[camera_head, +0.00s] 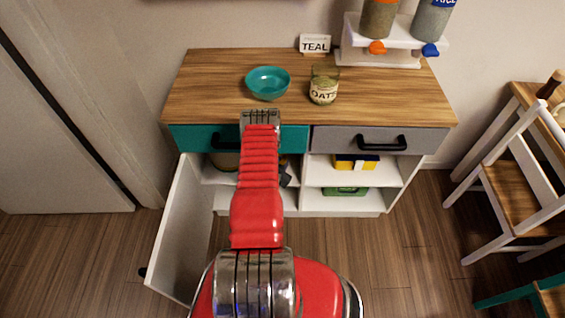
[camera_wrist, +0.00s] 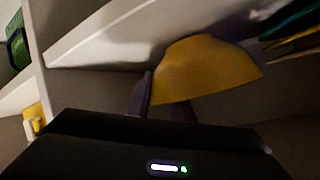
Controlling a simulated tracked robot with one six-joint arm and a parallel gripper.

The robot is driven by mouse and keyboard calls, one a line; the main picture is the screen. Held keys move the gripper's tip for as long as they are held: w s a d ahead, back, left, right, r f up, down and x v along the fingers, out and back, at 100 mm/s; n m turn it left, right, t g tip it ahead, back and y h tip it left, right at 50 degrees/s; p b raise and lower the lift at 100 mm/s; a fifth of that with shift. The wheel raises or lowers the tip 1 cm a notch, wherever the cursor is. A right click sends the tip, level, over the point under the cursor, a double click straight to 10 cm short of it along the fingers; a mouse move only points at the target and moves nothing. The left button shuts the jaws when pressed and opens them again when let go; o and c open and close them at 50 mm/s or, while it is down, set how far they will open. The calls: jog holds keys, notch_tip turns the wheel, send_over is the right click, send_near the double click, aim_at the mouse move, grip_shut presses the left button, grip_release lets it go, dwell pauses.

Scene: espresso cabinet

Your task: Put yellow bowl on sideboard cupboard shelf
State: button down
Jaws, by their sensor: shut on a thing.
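The yellow bowl (camera_wrist: 205,72) shows in the wrist view, between and beyond the dark fingers of my gripper (camera_wrist: 162,100), which is shut on it. The bowl is inside the sideboard, close against a white shelf board (camera_wrist: 110,38); I cannot tell whether it touches it. In the head view my arm reaches into the left cupboard compartment, above its white shelf (camera_head: 221,178), and hides most of the bowl and gripper. The cupboard door (camera_head: 183,230) stands open at the left.
A teal bowl (camera_head: 267,83), an oats jar (camera_head: 323,86) and a TEAL sign (camera_head: 315,44) stand on the wooden top. The right compartment holds a yellow-and-black box (camera_head: 355,162) and a green item (camera_head: 345,191). Drawers above are shut. Chairs (camera_head: 510,190) stand at right.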

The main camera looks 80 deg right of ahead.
jog(key=shift+d+f, duration=0.15)
jog(key=shift+d, duration=0.05)
jog(key=c, duration=1.6)
grip_release()
jog(key=shift+o, duration=0.2)
jog(key=v, duration=1.2)
